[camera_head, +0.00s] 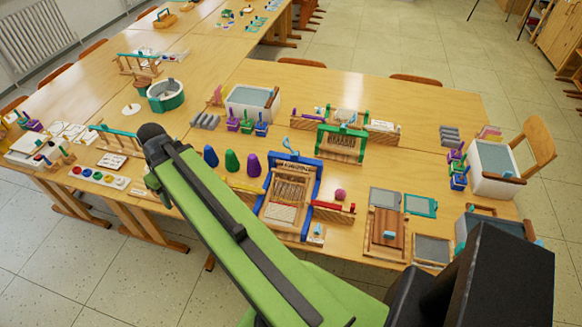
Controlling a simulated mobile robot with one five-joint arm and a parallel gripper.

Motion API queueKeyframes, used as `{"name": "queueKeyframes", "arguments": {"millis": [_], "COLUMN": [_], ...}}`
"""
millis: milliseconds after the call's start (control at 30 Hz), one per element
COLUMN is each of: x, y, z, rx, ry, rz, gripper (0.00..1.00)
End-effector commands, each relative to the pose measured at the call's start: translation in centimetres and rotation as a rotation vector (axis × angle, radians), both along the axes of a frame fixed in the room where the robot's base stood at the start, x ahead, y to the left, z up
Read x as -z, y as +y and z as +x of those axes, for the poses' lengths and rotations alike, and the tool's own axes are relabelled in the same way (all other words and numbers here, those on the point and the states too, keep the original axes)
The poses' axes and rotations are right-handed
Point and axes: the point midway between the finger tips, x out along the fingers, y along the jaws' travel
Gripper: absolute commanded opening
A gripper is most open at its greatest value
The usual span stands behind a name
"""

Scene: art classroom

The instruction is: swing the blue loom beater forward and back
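The loom with the blue beater (318,181) stands near the front edge of the middle table. Blue bars frame its sides and top. A small light-blue piece (290,148) sticks up at the top middle. White warp threads and a woven patch (281,213) show inside the wooden frame. The beater's exact tilt is hard to tell. My green arm crosses the picture from bottom centre to upper left, passing left of the loom. My gripper cannot be made out in this view.
A similar green loom (361,147) stands behind the blue one. Green and purple cones (232,162) stand left of it. Wooden frames (384,226) and a grey panel (432,250) lie to the right. A basin (250,98) sits at the back. Floor is open beyond.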

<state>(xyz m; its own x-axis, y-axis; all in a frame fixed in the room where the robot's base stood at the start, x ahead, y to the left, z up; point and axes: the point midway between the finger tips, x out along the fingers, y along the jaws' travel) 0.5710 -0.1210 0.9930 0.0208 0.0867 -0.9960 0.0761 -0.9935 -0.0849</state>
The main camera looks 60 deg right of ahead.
Motion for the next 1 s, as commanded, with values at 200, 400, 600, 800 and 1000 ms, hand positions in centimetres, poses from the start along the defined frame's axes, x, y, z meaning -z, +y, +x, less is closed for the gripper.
{"name": "queueKeyframes", "arguments": {"millis": [200,400,600,800,1000], "x": [-2.1,-3.9,-4.9,-5.1,-3.1], "y": [-18.3,-31.6,-38.2,-39.5,-39.3], "z": [-5.9,-15.7,-23.7,-25.7,-25.1], "rx": [-0.062,-0.137,-0.190,-0.211,-0.212], "ry": [-0.112,-0.257,-0.350,-0.374,-0.373], "rz": [0.078,0.073,0.026,0.008,0.009], "gripper": [0.36,0.36,0.36,0.36,0.36]}}
